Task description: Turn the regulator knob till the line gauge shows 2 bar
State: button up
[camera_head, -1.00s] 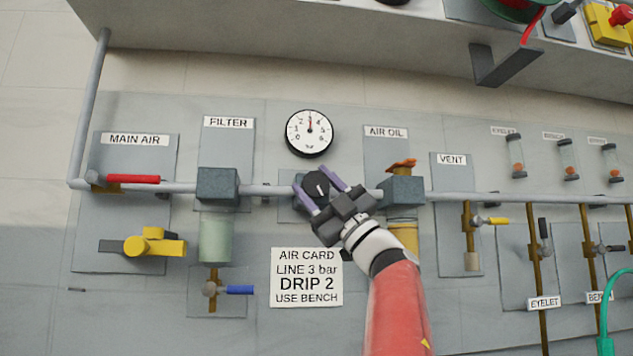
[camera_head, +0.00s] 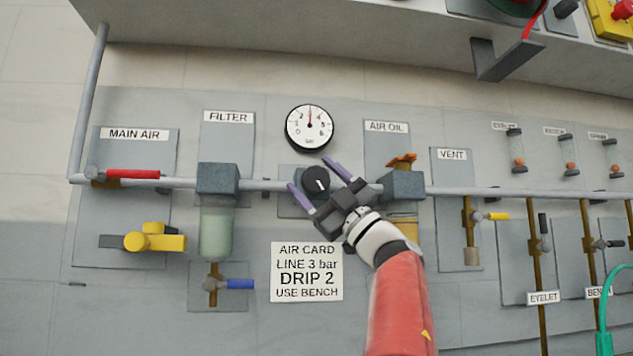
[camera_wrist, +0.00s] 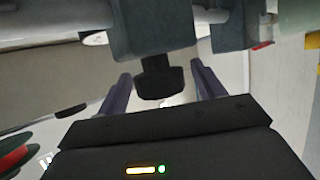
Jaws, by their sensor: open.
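The regulator knob (camera_head: 315,181) is black with a white mark and sits on the pipe below the round line gauge (camera_head: 310,127). The gauge's red needle points about straight up, near 3. My gripper (camera_head: 309,178) is open, its two purple fingers spread to either side of the knob and apart from it. In the wrist view the knob (camera_wrist: 160,80) hangs from the regulator body (camera_wrist: 153,28), between the open fingers (camera_wrist: 160,88) and beyond the palm.
The filter (camera_head: 217,180) is left of the knob, and the air oil unit (camera_head: 403,186) is close on the right.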

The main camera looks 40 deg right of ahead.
aim_at(324, 188)
jog(key=b+v, duration=0.3)
jog(key=v, duration=0.4)
jog(key=shift+s+d+f, duration=0.1)
jog(key=shift+s+f, duration=0.15)
jog(key=shift+f, duration=0.05)
jog(key=shift+s, duration=0.1)
